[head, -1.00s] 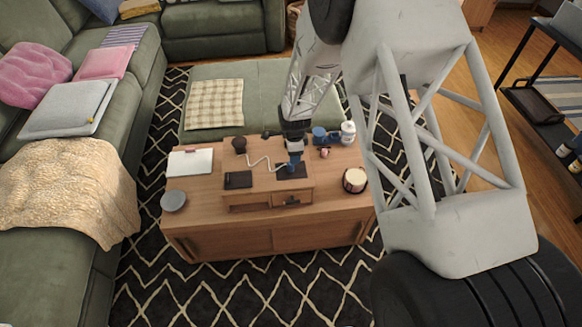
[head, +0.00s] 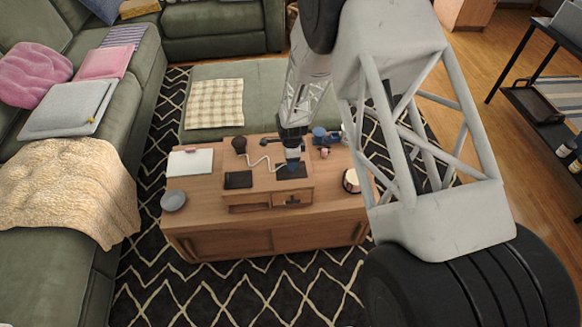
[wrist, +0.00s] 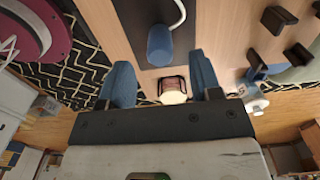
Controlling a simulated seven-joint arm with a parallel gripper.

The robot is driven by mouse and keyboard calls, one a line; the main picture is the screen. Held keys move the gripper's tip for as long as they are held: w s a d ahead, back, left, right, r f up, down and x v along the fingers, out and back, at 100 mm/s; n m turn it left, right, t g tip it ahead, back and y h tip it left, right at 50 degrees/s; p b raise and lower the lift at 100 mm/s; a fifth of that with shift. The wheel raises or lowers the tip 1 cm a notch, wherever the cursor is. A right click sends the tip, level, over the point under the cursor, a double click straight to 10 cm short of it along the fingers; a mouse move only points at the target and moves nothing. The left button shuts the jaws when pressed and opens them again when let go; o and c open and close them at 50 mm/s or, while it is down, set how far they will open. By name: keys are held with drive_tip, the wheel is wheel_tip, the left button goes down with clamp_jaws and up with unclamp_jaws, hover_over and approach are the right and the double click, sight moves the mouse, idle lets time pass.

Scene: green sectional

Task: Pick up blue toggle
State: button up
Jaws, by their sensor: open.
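The blue toggle appears to be the rounded blue piece (wrist: 160,45) in the wrist view, with a white cord curving just beyond it. It stands over a dark mat (wrist: 138,18), which also shows in the head view (head: 299,173) on the wooden coffee table (head: 215,242). My gripper (wrist: 160,60) is open, with one blue finger on each side and the toggle between and slightly ahead of the tips. No contact shows. In the head view my gripper (head: 292,166) is low over the mat, and the toggle cannot be told apart from the blue fingers.
On the table are a white notebook (head: 190,162), a grey bowl (head: 173,201), a black pad (head: 238,180), a dark round object (head: 239,144), blue cups (head: 320,133) and a candle jar (head: 351,182). The jar is partly behind my arm. A sofa (head: 50,235) is at left.

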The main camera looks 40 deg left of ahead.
drive_tip(key=shift+f, duration=0.15)
drive_tip(key=shift+f, duration=2.45)
drive_tip(key=shift+s, duration=0.1)
drive_tip(key=shift+c, duration=0.3)
drive_tip(key=c, duration=0.9)
